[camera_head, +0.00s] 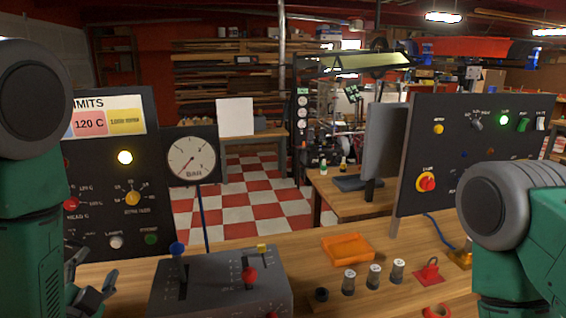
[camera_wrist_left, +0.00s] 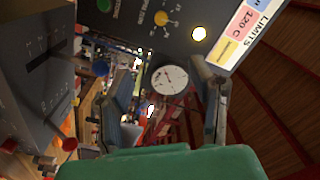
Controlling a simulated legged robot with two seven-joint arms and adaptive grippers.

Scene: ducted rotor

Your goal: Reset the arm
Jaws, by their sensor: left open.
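My left gripper (camera_head: 92,292) is at the lower left of the head view, in front of the left panel and left of the lever box. It also shows in the left wrist view (camera_wrist_left: 165,80), with its two fingers spread apart and nothing between them. My left arm comes in along the left edge, green with a dark round joint. My right arm stands at the right edge, green and grey, and its gripper is out of the picture.
The left panel (camera_head: 92,190) carries knobs and a lit yellow lamp; a round gauge (camera_head: 191,160) stands beside it. The lever box (camera_head: 222,288) has blue, red and yellow handles. An orange tray (camera_head: 347,248), several small cylinders (camera_head: 374,277) and the right panel (camera_head: 470,140) stand farther right.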

